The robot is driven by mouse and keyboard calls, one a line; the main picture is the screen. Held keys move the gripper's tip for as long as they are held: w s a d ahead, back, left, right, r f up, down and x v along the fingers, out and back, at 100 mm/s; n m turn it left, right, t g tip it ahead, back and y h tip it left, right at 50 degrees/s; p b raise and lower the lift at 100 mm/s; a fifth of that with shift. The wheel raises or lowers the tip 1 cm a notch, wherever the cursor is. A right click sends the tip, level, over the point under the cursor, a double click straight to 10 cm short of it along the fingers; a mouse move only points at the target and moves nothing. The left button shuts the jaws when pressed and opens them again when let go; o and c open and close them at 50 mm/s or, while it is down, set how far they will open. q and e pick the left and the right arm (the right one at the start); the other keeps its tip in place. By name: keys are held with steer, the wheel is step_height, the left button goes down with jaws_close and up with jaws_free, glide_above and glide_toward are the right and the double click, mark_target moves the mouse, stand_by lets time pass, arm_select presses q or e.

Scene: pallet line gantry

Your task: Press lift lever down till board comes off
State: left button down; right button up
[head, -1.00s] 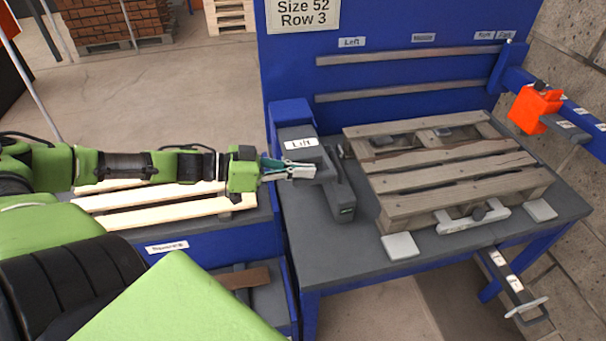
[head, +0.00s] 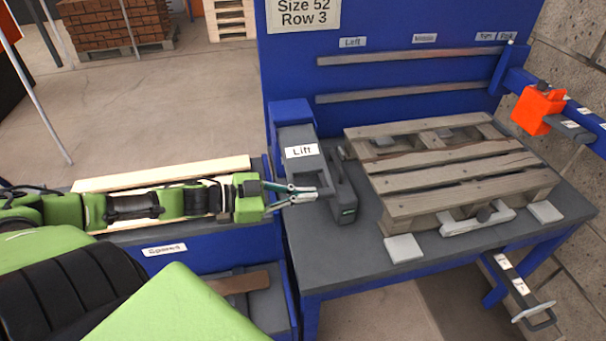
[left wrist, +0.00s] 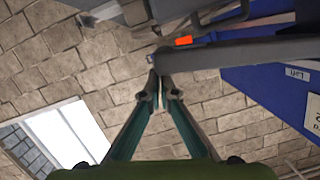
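The grey lift lever (head: 300,165), with a white "Lift" label, is on the left side of the grey pallet table and slopes down toward my gripper. My left gripper (head: 312,193) is at the lever's low end, its two fingertips close together. In the left wrist view the fingertips (left wrist: 159,85) almost meet beside the end of a grey bar (left wrist: 240,52); whether they grip it is unclear. The wooden pallet (head: 455,195) lies on the table, its top boards resting on the blocks. My right gripper is out of view.
A dark grey block (head: 343,203) stands between lever and pallet. White pads (head: 403,248) lie along the table front. A blue back panel (head: 390,70) stands behind. An orange clamp (head: 537,108) sits on a blue rail at right. Pale planks (head: 165,173) lie under my left arm.

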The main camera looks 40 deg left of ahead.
arm_select(q)
steer(key=a+f+m+b, duration=0.1)
steer(key=f+b, duration=0.1)
steer(key=f, duration=0.1)
steer(key=w+a+f+m+t+b, duration=0.1)
steer(key=f, duration=0.3)
steer(key=w+a+f+m+y+b, duration=0.1)
steer(key=f+b, duration=0.1)
steer(key=f, duration=0.1)
steer(key=shift+w+f+m+b, duration=0.1)
steer(key=shift+f+m+b, duration=0.2)
steer(key=shift+f+b, duration=0.05)
steer(key=shift+w+a+f+m+t+b, duration=0.2)
steer(key=shift+f+m+t+b, duration=0.15)
steer(key=shift+f+b, duration=0.25)
steer(key=shift+w+a+f+m+b, duration=0.25)
steer(key=shift+a+f+b, duration=0.05)
steer(key=shift+a, duration=0.1)
